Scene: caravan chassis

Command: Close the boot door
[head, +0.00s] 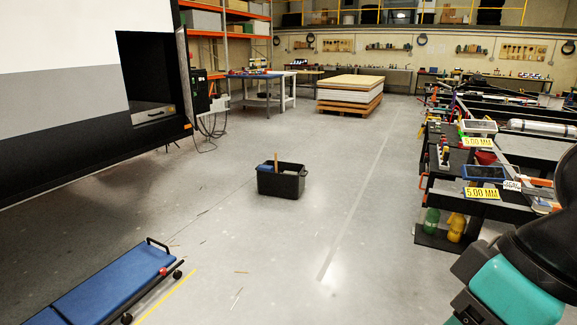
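The caravan (60,95), white, grey and black, fills the left side of the head view. A dark boot opening (145,70) is in its side near the rear corner, with a pale item low inside. The boot door (184,75) stands open, seen nearly edge-on as a narrow grey panel at the opening's right side. Its broad faces are mostly hidden by this angle. A teal and black part of my arm is at the lower right, well away from the door. My gripper is not in view.
A black crate (281,183) stands on the open floor. A blue creeper (105,288) lies at the lower left. A tool-laden trolley (465,185) is on the right. Stacked boards (350,95) and a workbench (255,88) stand behind. The middle floor is mostly clear.

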